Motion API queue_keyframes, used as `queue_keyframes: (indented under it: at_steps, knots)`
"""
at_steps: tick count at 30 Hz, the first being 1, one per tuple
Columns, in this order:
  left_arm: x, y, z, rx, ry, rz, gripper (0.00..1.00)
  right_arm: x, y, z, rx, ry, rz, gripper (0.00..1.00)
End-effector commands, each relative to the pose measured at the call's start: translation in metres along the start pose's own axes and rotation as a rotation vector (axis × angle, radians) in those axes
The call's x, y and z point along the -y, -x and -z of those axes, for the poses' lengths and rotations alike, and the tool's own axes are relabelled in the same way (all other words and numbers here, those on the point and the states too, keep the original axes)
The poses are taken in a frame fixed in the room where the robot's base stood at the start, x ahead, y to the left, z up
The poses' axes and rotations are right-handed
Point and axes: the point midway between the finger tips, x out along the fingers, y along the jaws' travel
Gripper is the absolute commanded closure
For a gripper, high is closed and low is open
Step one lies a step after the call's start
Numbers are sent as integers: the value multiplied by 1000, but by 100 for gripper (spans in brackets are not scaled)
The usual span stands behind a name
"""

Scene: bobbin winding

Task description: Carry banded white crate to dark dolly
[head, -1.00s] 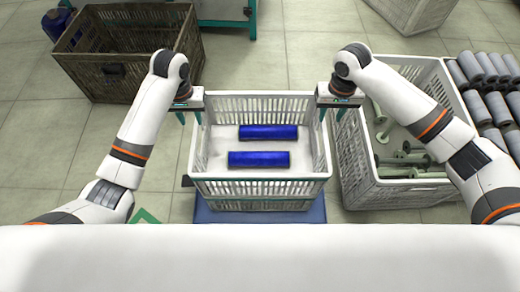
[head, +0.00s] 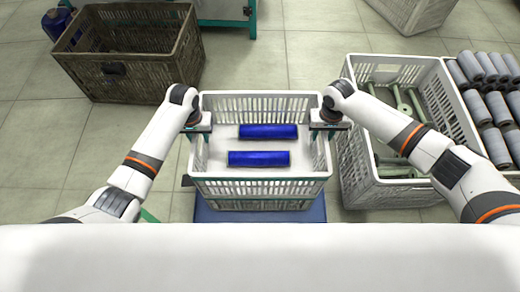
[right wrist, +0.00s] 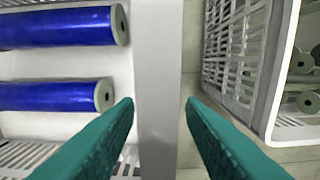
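In the right wrist view, the right gripper's teal fingers (right wrist: 160,108) stand apart on either side of the white rim (right wrist: 158,60), with small gaps. A blue platform (head: 230,216) shows under the crate. I cannot make out a separate dark dolly.
Another white crate (head: 405,190) with pale green spools stands close on the right. Grey rolls (head: 497,110) lie beyond it. A brown crate (head: 140,85) stands at the back left. Tiled floor (head: 300,50) is free behind the banded crate.

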Motion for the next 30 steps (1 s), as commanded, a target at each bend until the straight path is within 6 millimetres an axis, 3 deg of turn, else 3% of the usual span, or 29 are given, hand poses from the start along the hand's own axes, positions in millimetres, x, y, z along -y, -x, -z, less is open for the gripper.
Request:
queue_keyframes:
  at_steps: [2, 6, 9, 30]
  knots:
    - [0, 0, 0, 0, 0, 0, 65, 0, 0, 0, 0, 0, 0, 65]
    - [0, 0, 0, 0, 0, 0, 88, 0, 0, 0, 0, 0, 0, 88]
    - [0, 0, 0, 0, 0, 0, 100, 0, 0, 0, 0, 0, 0, 100]
    - [0, 1, 0, 0, 0, 0, 100, 0, 0, 0, -1, -1, 0, 100]
